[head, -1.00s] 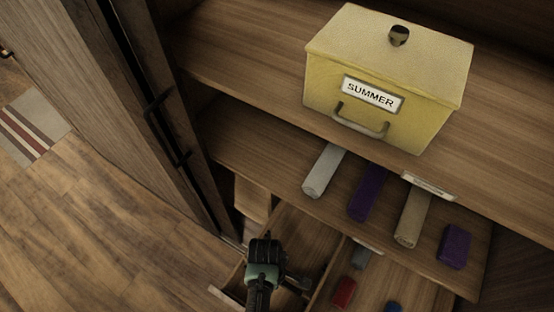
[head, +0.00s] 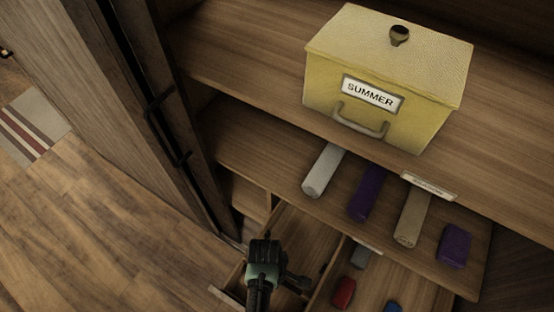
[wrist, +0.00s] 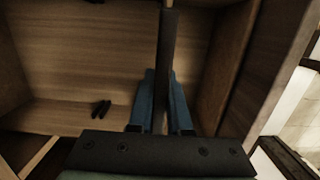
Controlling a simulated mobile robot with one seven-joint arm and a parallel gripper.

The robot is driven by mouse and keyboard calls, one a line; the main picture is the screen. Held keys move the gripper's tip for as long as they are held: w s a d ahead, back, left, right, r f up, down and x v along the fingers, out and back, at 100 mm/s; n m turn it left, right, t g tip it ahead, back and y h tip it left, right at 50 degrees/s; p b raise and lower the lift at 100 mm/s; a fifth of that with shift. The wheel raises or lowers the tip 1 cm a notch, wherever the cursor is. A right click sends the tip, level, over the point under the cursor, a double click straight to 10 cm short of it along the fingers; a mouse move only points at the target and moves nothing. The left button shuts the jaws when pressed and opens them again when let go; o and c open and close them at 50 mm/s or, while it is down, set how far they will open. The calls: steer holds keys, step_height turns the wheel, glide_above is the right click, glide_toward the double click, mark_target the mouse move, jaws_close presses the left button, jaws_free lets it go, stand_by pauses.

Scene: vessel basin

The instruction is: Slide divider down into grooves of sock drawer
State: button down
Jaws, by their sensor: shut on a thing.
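In the wrist view, my gripper (wrist: 164,105) has its blue fingers closed on both sides of a thin dark divider (wrist: 165,50), seen edge-on. The divider runs up the picture from between the fingers, over the drawer. In the head view, the wooden sock drawer (head: 305,228) is pulled out at the bottom, and my gripper is over its left part. Its fingertips and the divider are hidden there by my dark wrist. Grooves cannot be made out in either view. I cannot tell whether the divider touches the drawer walls.
Rolled socks, grey (head: 359,257), red (head: 343,292) and blue (head: 393,307), lie in the drawer's right part. Above, a shelf holds several rolled cloths (head: 365,192), and a yellow SUMMER box (head: 385,85) stands higher.

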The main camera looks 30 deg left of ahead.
steer(key=shift+f+b, duration=2.45)
steer(key=shift+f, duration=0.75)
steer(key=c, duration=0.8)
jaws_free()
steer(key=shift+r, duration=0.1)
steer(key=r, duration=0.4)
steer(key=a+r+p, duration=0.1)
steer(key=r, duration=0.8)
steer(key=shift+a, duration=0.3)
steer(key=shift+f, duration=0.1)
steer(key=shift+p, duration=0.3)
